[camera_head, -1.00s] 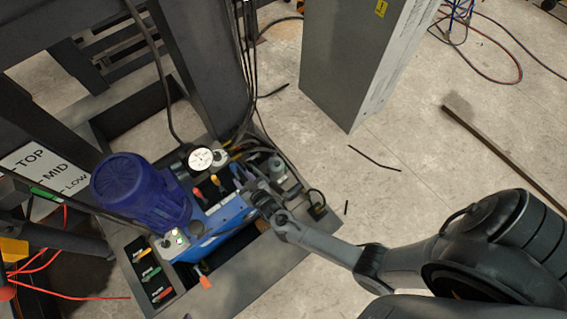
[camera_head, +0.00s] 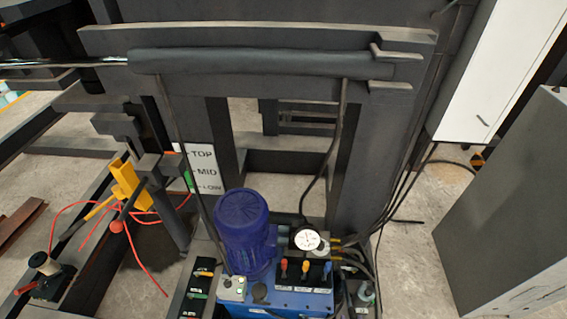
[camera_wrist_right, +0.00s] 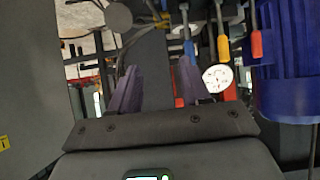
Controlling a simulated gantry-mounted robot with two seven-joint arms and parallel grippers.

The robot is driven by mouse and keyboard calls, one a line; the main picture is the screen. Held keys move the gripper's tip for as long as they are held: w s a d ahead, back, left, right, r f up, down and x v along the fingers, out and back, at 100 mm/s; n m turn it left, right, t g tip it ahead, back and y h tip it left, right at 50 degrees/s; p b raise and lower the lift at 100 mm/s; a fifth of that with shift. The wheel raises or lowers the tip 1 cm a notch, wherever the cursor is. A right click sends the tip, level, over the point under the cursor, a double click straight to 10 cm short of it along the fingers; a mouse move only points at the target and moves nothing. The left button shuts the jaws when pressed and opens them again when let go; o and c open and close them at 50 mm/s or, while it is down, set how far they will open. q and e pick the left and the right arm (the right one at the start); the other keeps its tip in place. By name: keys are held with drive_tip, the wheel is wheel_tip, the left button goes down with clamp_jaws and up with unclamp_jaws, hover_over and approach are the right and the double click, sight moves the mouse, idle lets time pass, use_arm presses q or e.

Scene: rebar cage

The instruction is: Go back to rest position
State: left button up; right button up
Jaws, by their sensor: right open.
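My right gripper (camera_wrist_right: 156,86) shows in the right wrist view, with its two dark fingers apart and nothing seen between them. It faces the levers and the gauge of the hydraulic pump unit, and I cannot tell the distance. Neither of my arms shows in the head view. The pump unit (camera_head: 290,298) stands at the bottom centre there, with a blue motor (camera_head: 243,228), a white-faced gauge (camera_head: 307,239) and red, orange and blue-tipped levers. The gauge also shows in the right wrist view (camera_wrist_right: 217,78), beside the blue motor (camera_wrist_right: 292,70).
A dark steel frame with a long horizontal cylinder (camera_head: 260,63) fills the upper middle. A TOP/MID/LOW sign (camera_head: 203,168) is on it. A grey cabinet (camera_head: 515,220) stands at right. A yellow bracket (camera_head: 127,185) and red cables are at left. Some floor is clear between pump and cabinet.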

drive_tip(key=s+r+n+g+y+p, duration=0.1)
drive_tip(key=s+r+g, duration=0.3)
drive_tip(key=s+r, duration=0.5)
drive_tip(key=s+r+n+g+p, duration=0.15)
drive_tip(key=s+r+g, duration=0.3)
drive_tip(key=r, duration=0.85)
drive_tip(key=w+p+v, duration=0.2)
drive_tip(key=p+v, duration=0.7)
drive_tip(key=w+r+p+v, duration=0.1)
drive_tip(key=w+p+v, duration=0.1)
drive_tip(key=p+v, duration=0.8)
drive_tip(key=shift+t, duration=0.45)
drive_tip(key=shift+w+f, duration=0.1)
drive_tip(key=shift+f, duration=0.05)
wheel_tip(320, 180, down, 74)
drive_tip(key=b, duration=7.4)
drive_tip(key=shift+f, duration=0.25)
drive_tip(key=shift+r, duration=0.1)
